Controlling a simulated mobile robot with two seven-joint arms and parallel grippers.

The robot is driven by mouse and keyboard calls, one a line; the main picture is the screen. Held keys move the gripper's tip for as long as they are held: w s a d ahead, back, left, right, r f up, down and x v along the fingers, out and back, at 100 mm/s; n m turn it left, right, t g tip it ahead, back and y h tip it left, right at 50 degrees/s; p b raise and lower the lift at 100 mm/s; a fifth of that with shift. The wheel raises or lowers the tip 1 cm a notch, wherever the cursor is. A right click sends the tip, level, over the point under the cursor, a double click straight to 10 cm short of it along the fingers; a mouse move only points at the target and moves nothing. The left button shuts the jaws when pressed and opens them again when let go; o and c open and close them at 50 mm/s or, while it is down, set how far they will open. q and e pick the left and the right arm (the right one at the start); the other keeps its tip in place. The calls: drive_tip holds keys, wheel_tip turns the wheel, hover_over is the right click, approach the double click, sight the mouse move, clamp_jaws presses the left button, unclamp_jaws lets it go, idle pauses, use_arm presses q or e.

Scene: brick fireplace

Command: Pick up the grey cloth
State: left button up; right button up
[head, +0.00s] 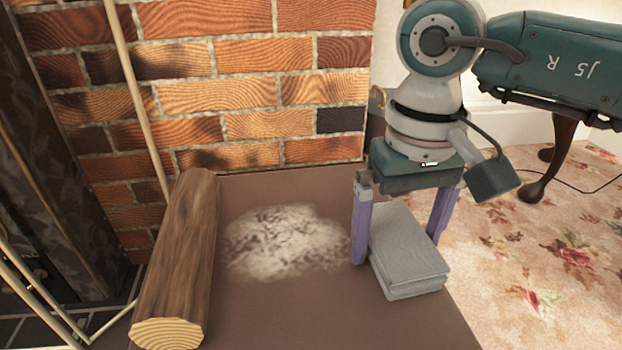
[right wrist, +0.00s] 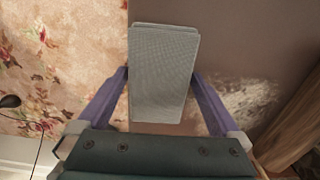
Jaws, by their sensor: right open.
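The grey cloth (head: 408,252) is a folded stack lying flat on a brown surface, near its right edge. My right gripper (head: 402,240) points down over the cloth, with one purple finger on each side of it. My left gripper is not in view.
A log (head: 178,255) lies on the brown surface (head: 300,325) at the left. A whitish ash-like patch (head: 283,243) lies between log and cloth. A brick wall (head: 240,90) stands behind. Floral carpet (head: 540,250) and a dark furniture leg (head: 553,155) are at the right.

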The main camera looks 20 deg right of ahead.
sight(398, 234)
drive_tip(key=shift+r, duration=0.1)
drive_tip(key=c, duration=1.1)
drive_tip(key=shift+r+p, duration=5.9)
drive_tip(key=shift+r, duration=4.15)
drive_tip(key=shift+c, duration=0.2)
